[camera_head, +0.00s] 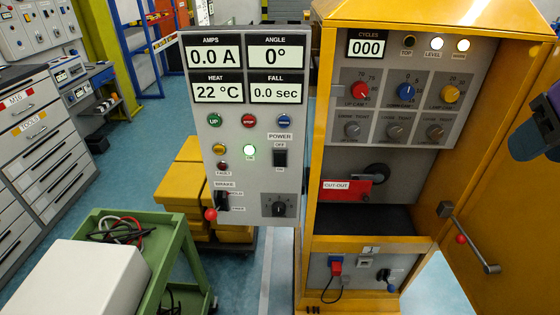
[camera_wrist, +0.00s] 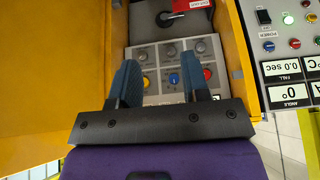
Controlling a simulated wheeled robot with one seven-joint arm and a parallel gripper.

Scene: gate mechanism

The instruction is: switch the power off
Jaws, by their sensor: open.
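The black power switch (camera_head: 280,157) is on the grey control panel (camera_head: 240,120), under the POWER and OFF labels. I cannot tell which way its rocker leans. The ON lamp (camera_head: 249,152) to its left glows green. In the wrist view the switch (camera_wrist: 263,17) shows upside down at the upper right, well to the side of my gripper. My gripper (camera_wrist: 160,62) is open and empty, its blue fingers spread before the cabinet's knob panel (camera_wrist: 175,72). In the head view part of my gripper (camera_head: 535,140) shows at the right edge, far from the switch.
The yellow cabinet (camera_head: 316,130) stands right of the panel; its open door carries a crank with a red knob (camera_head: 461,239). A brake lever (camera_head: 211,215) sticks out low on the panel. A green cart (camera_head: 170,240) stands at the left front.

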